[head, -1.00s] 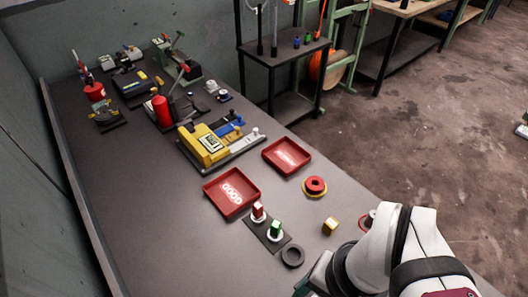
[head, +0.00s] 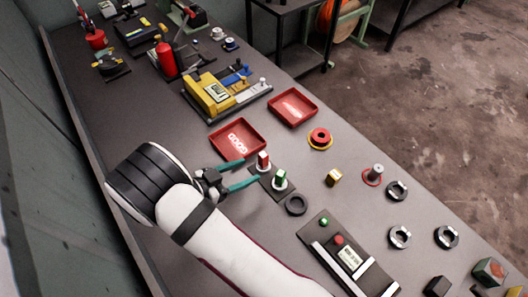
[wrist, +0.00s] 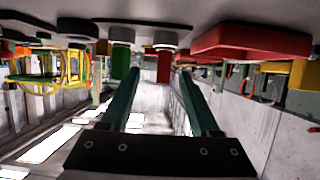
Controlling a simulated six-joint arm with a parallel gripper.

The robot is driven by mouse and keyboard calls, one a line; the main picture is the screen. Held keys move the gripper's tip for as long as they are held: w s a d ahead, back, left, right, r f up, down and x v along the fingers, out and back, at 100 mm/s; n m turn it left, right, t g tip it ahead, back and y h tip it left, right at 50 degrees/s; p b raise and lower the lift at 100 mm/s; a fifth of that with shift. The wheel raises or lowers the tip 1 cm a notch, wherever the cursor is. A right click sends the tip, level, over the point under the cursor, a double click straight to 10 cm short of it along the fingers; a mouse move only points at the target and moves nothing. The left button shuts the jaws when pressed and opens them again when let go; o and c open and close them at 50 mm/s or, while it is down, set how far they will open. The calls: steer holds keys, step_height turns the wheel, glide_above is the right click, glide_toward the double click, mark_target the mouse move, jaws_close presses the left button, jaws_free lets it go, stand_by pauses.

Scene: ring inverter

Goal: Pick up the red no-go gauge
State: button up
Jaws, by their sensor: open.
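The red no-go gauge (head: 263,162) stands upright with a white collar on a small dark stand (head: 265,183). A green gauge (head: 280,178) with a white collar stands beside it on the same stand. My gripper (head: 249,170) is open and empty, low over the bench on the left side of the stand, its teal fingers pointing at the red gauge. In the wrist view, which looks upside down, the red gauge (wrist: 164,66) shows just ahead, between the two fingers (wrist: 157,76). The green gauge (wrist: 122,46) is outside them, left of the left finger. I cannot tell contact.
A red tray marked GOOD (head: 239,152) lies close behind the upper finger. A black ring (head: 296,204) and a control panel with buttons (head: 348,253) lie nearer me. A brass block (head: 333,177) is to the right. The bench left of my arm is clear.

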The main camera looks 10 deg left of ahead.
mark_target(271, 164)
steer(key=x, duration=1)
steer(key=shift+w, duration=0.5)
steer(key=shift+r, duration=0.1)
jaws_close()
